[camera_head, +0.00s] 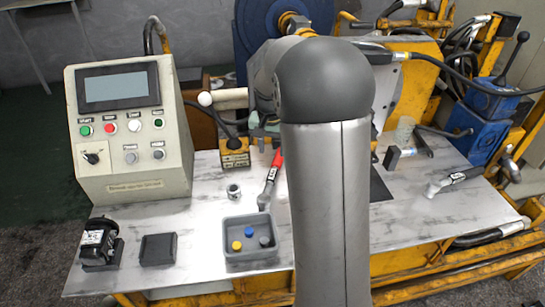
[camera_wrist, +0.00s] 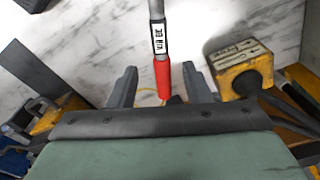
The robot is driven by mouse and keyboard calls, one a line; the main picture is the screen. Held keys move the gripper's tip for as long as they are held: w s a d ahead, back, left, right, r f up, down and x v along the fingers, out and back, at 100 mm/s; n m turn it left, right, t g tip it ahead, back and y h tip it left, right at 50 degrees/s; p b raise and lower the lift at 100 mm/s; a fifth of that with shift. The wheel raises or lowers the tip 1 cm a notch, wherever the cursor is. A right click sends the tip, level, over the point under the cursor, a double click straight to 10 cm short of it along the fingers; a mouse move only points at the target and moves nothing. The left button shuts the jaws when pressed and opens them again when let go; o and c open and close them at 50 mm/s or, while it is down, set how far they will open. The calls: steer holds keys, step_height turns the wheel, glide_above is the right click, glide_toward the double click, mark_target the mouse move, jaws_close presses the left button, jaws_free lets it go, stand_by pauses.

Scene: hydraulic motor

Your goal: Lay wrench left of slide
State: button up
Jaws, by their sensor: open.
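A wrench with a red handle and a white label (camera_head: 271,174) lies on the marbled table top, left of my arm in the head view. The wrist view shows its red handle (camera_wrist: 163,80) between the two fingers of my gripper (camera_wrist: 159,69). The gripper is open, with a gap on each side of the handle. My arm hides the gripper in the head view. A second tool with a dark labelled handle (camera_head: 458,177) lies at the right of the table. I cannot tell for certain which part is the slide.
A yellow block (camera_head: 235,158) stands close beside the red handle; it also shows in the wrist view (camera_wrist: 240,68). A grey tray (camera_head: 232,257) with coloured pieces, a metal fitting (camera_head: 234,191) and a control box (camera_head: 150,176) are to the left. A dark plate (camera_head: 380,188) lies right of my arm.

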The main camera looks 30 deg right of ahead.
steer(key=s+a+n, duration=0.4)
steer(key=s+a, duration=0.3)
steer(key=s, duration=0.6)
steer(key=s+a+f+n+g, duration=0.1)
steer(key=s+a+n, duration=0.2)
steer(key=s+a, duration=0.4)
steer(key=s, duration=0.7)
steer(key=shift+a+f+n+y, duration=0.15)
steer(key=shift+a+n+y, duration=0.05)
steer(key=shift+n+y, duration=0.2)
